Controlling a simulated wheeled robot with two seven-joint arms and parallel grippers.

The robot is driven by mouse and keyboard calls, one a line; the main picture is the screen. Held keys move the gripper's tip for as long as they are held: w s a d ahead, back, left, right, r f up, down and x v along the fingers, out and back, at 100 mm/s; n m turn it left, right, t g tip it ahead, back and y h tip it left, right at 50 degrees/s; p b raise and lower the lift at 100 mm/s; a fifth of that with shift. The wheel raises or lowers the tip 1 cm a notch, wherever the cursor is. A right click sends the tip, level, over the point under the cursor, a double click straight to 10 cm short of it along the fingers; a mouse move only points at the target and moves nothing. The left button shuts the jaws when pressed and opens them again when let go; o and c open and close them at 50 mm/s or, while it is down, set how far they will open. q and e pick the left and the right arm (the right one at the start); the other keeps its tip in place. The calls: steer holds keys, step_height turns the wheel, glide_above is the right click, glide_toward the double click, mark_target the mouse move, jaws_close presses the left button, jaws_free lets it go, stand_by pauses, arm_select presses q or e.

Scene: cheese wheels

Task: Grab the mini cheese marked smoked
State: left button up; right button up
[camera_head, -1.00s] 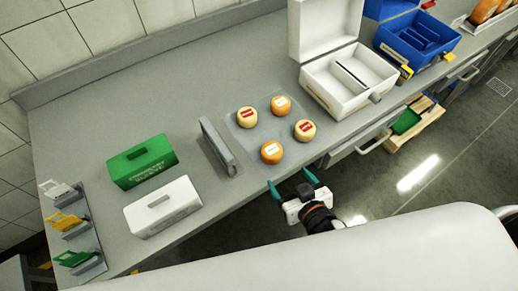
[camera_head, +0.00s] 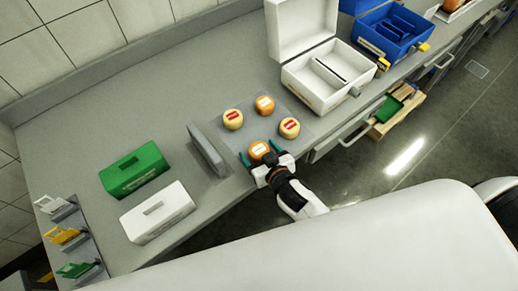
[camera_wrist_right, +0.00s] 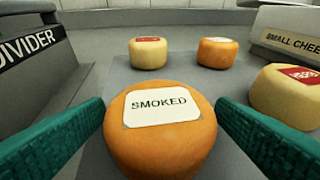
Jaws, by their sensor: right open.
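Several mini cheeses stand on a grey mat (camera_head: 251,136). The nearest is an orange cheese (camera_wrist_right: 160,140) with a white label reading SMOKED; it also shows in the head view (camera_head: 258,149). My right gripper (camera_head: 262,158) is open, with its green fingers (camera_wrist_right: 160,130) on either side of this cheese, apart from it. A second orange cheese (camera_head: 264,105) with a white label stands behind. Two pale cheeses with red labels stand at the left (camera_head: 233,119) and right (camera_head: 289,127). Their label text is unreadable. My left gripper is not in view.
A grey divider (camera_head: 207,149) stands just left of the mat. An open white box (camera_head: 325,82) marked for small cheese stands behind right. A green box (camera_head: 134,170) and a white box (camera_head: 157,211) stand at left. The counter behind the mat is clear.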

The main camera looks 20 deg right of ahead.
steer(key=shift+w+a+f, duration=0.1)
steer(key=shift+w+f, duration=0.15)
steer(key=shift+w, duration=0.25)
steer(key=shift+s, duration=0.1)
steer(key=c, duration=1.1)
